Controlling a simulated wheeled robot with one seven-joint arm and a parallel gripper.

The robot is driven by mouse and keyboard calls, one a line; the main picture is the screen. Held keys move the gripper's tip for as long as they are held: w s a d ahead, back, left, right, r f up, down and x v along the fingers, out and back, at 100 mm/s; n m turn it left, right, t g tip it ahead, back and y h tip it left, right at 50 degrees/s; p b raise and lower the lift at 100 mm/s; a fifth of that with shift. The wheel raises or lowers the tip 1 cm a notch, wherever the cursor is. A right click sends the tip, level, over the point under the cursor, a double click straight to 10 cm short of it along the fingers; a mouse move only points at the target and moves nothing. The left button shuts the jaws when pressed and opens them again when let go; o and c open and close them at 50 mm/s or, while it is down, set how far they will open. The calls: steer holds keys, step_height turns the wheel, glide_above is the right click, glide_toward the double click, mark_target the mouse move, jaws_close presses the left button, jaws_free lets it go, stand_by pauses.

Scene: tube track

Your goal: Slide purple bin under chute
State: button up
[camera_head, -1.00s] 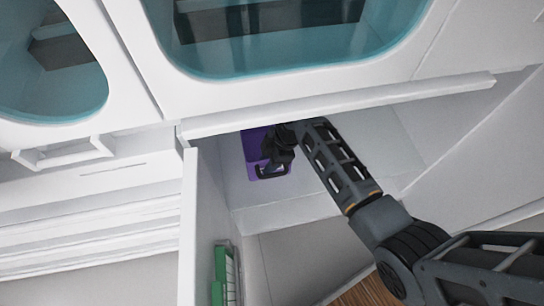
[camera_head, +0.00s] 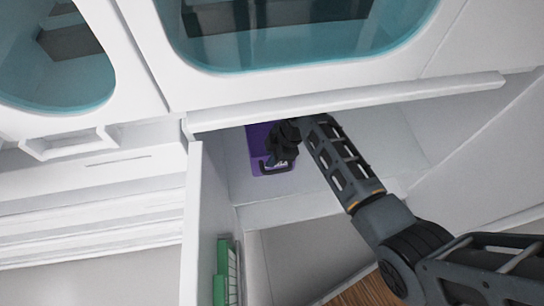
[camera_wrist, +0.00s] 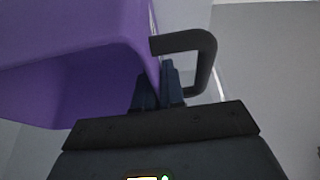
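The purple bin (camera_head: 257,145) stands inside the open white compartment, towards its left side. A black handle (camera_head: 277,168) is on its near side. My gripper (camera_head: 281,153) reaches into the compartment at the handle and hides part of the bin. In the wrist view the purple bin (camera_wrist: 75,55) fills the upper left, and the black handle (camera_wrist: 205,62) juts out on the right. My gripper's dark fingers (camera_wrist: 160,88) are close together beside the bin's wall, by the handle. Whether they are closed on anything is unclear. No chute can be made out.
A white ledge (camera_head: 350,100) overhangs the compartment, below a teal window (camera_head: 300,55). An open white door panel (camera_head: 205,215) stands at the left, with a green item (camera_head: 223,270) on its inner side. The compartment floor to the right of my arm is clear.

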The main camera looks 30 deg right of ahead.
steer(key=shift+d, duration=0.15)
jaws_close()
steer(key=shift+s+d+p, duration=0.3)
steer(key=shift+s+d, duration=0.1)
steer(key=shift+d, duration=0.5)
steer(key=shift+s+d+p, duration=0.25)
steer(key=shift+s+d, duration=0.1)
steer(key=shift+d, duration=0.5)
steer(key=shift+s+d+p, duration=0.15)
steer(key=shift+s+d, duration=0.1)
steer(key=shift+d, duration=0.35)
steer(key=shift+s+d+p, duration=0.15)
steer(key=shift+s+d, duration=0.15)
steer(key=shift+d, duration=0.3)
steer(key=shift+s+d+p, duration=0.15)
steer(key=shift+s+d, duration=0.1)
steer(key=shift+d, duration=0.55)
